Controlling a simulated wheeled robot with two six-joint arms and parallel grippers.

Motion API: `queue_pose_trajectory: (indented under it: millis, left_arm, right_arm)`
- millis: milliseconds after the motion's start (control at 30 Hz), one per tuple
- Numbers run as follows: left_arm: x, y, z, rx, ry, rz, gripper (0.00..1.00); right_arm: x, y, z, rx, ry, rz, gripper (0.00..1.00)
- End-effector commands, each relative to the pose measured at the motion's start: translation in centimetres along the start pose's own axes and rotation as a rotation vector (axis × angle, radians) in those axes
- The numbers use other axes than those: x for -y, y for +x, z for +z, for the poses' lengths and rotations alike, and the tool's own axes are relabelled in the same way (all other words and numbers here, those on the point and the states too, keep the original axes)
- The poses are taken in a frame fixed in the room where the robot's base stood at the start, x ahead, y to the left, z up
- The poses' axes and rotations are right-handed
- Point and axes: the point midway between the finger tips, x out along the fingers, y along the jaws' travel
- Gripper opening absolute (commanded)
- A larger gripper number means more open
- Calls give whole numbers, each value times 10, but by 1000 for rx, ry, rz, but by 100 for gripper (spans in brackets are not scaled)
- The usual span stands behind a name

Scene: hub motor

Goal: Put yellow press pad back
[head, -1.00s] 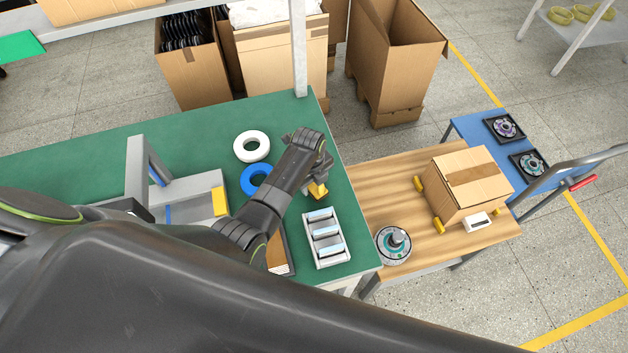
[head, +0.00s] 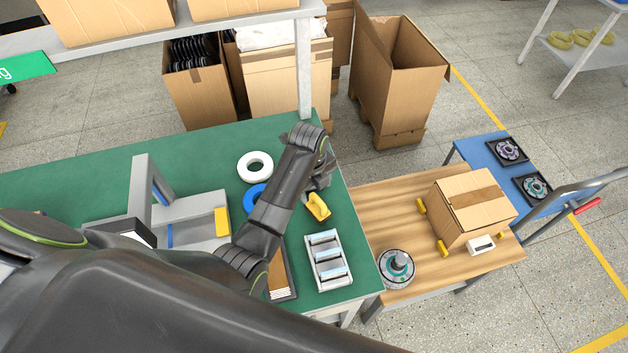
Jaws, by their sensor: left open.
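A small yellow block-like piece (head: 318,207), which I take for the yellow press pad, lies on the green table near its right edge. My left gripper (head: 319,184) is open just beyond and above this piece; the arm hides part of the fingers, and I cannot tell if they touch it. A grey press-like fixture (head: 196,211) with an upright frame stands at the left on the same table. It has a yellow part (head: 221,222) at its right end. My right gripper is not in view.
A white ring (head: 255,166) and a partly hidden blue ring (head: 252,195) lie left of the gripper. A white rack (head: 328,258) stands at the front right. A wooden table with a hub motor (head: 397,267) and a carton (head: 472,203) adjoins on the right.

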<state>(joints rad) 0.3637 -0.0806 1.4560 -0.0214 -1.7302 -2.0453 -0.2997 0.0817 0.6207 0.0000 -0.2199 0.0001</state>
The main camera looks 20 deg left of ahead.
Motion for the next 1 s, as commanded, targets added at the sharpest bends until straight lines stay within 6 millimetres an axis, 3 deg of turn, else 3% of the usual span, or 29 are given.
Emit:
queue_pose_trajectory:
  millis: [100,300,1000]
  left_arm:
    - [1,-16,0,1,0,-3,60]
    - [0,-29,0,0,0,-1,60]
    - [0,-30,0,-1,0,1,60]
  right_arm:
    - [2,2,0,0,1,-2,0]
    - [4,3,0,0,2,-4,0]
    - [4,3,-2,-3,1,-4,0]
